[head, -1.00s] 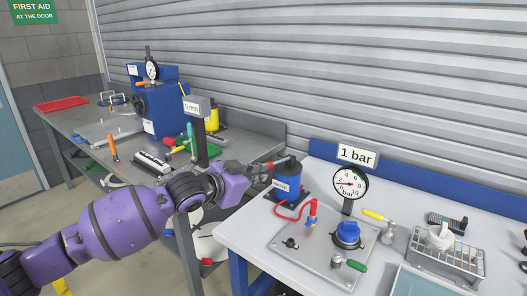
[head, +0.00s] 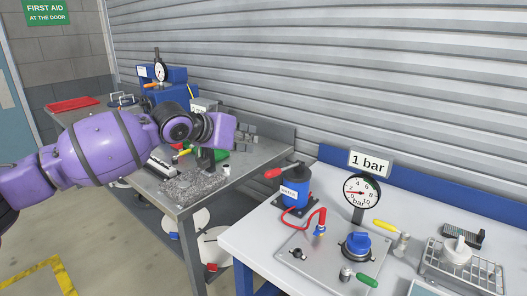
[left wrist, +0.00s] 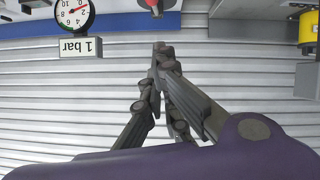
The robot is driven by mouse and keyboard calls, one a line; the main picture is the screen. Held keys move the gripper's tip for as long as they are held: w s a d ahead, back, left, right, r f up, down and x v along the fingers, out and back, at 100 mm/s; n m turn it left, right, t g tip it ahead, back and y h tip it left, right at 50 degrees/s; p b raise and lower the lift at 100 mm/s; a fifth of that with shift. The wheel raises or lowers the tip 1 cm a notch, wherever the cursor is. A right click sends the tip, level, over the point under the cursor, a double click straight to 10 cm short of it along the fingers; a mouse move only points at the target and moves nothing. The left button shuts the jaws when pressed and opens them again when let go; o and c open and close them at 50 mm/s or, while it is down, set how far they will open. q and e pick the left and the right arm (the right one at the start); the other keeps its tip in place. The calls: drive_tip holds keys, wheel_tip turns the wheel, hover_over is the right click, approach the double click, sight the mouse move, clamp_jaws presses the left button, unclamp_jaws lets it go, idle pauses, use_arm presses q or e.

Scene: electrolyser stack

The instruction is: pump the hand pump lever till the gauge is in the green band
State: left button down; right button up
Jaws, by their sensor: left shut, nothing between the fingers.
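The hand pump (head: 294,190) is a blue cylinder with a "WATER" label on the near bench. Its lever (head: 275,173) has a red grip and points left from the pump's top; the red grip also shows at the top of the left wrist view (left wrist: 153,4). The round gauge (head: 362,192) stands to the right under a "1 bar" sign (head: 369,163), its red needle pointing left. The gauge shows upside down in the left wrist view (left wrist: 73,14). My left gripper (head: 253,133) is shut and empty, above and behind the lever, apart from it. My right gripper is out of view.
A red hose (head: 311,224) runs from the pump to a steel plate (head: 318,259) with a blue knob (head: 357,244) and a green-handled valve (head: 360,277). A wire rack (head: 470,272) stands right. The grey bench behind is cluttered. A shutter wall closes the back.

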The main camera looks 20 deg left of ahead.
use_arm(q)
drive_tip(key=x, duration=0.3)
drive_tip(key=f+x, duration=0.1)
drive_tip(key=x, duration=0.3)
drive_tip(key=s+f+x, duration=0.1)
drive_tip(key=x, duration=0.2)
drive_tip(key=shift+w+d, duration=0.1)
drive_tip(key=shift+d, duration=0.05)
drive_tip(key=shift+f, duration=0.3)
drive_tip(key=shift+s+f, duration=0.25)
drive_tip(key=shift+s, duration=0.05)
drive_tip(key=shift+f, duration=0.25)
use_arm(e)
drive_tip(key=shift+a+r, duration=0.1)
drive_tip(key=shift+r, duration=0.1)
